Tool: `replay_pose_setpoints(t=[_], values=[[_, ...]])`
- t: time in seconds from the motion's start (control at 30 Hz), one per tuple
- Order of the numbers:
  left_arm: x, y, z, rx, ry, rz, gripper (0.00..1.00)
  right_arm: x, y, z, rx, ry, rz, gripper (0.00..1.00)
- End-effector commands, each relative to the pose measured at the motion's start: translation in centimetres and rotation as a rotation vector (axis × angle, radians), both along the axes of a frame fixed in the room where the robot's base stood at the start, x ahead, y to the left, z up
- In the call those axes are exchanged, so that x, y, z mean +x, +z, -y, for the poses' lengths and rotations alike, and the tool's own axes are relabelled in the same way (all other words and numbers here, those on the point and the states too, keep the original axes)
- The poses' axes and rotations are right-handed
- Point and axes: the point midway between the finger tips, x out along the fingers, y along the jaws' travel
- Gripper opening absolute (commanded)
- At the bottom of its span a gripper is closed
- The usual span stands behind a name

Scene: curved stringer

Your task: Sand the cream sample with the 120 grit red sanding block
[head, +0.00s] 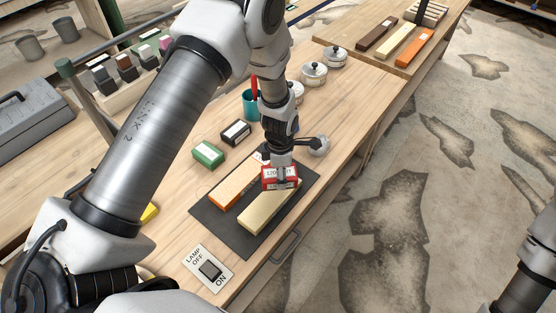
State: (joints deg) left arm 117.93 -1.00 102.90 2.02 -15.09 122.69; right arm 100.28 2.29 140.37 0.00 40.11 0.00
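The red sanding block (269,184), with a white label reading 120, is at the far end of the cream sample (264,213). My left gripper (281,170) comes down from above and is shut on the block. The block seems to rest on or just above the sample; I cannot tell if they touch. The cream sample is a long pale bar lying on a dark mat (233,229). The gripper and block hide its far end. My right gripper is out of view; only part of the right arm shows at the lower right edge.
An orange bar (230,191) lies beside the cream one. Green (208,154) and black (236,132) blocks stand left of the mat. A teal cup (250,105) and lidded pots (314,74) are behind. A lamp switch plate (208,269) is in front. More bars (401,42) lie on the far table.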

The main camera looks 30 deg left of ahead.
Motion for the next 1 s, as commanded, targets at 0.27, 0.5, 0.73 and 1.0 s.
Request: replay_pose_setpoints(t=[0.27,0.5,0.73,1.0], values=[[-0.1,2.9,0.3,0.0,-0.013,0.0,0.29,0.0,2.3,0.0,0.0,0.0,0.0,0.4],[-0.1,3.4,0.5,0.0,-0.019,0.0,0.29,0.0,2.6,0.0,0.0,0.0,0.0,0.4],[-0.1,3.4,0.5,0.0,-0.019,0.0,0.29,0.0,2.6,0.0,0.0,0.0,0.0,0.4],[-0.1,3.3,0.5,0.0,-0.033,0.0,0.29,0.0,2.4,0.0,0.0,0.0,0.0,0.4]])
